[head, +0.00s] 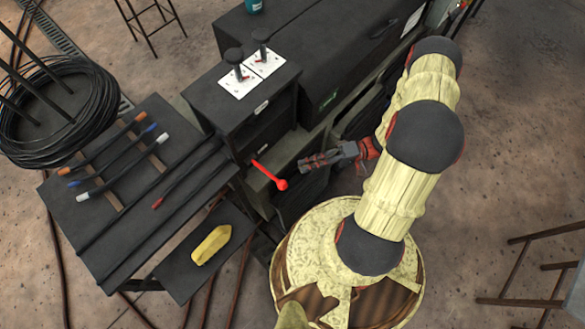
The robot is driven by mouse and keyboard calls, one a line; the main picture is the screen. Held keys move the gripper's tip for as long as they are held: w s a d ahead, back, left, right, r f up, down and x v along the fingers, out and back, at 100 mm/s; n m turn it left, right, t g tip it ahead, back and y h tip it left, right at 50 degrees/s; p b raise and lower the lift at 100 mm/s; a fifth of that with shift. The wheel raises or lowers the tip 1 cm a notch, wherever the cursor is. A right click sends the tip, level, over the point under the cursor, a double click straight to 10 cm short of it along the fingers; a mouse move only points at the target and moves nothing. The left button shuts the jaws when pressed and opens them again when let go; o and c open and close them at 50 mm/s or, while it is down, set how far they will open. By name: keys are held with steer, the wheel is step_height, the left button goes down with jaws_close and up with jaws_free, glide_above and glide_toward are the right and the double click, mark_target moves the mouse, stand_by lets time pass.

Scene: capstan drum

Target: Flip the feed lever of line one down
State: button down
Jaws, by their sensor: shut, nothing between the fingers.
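Two black-knobbed levers stand upright on white plates on the black cabinet's top, the nearer lever (235,57) at left and the farther lever (262,38) at right. The labels are too small to read, so I cannot tell which belongs to line one. A red lever with a ball end (281,184) sticks out from the cabinet's front side, its ball lower than its root. My gripper (303,165) is shut and empty, pointing left, a little right of the red ball and apparently apart from it.
A dark table (70,215) at left carries several cables with coloured ends. A yellow object (211,245) lies on a lower dark shelf. A coil of black cable (90,140) is at upper left. A long black machine (335,60) runs behind. Stools stand at top left and lower right.

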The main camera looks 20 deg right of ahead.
steer(key=shift+s+d+f, duration=0.1)
steer(key=shift+s+d, duration=0.1)
steer(key=shift+d, duration=1.05)
steer(key=shift+s+d, duration=0.15)
steer(key=shift+d, duration=1.1)
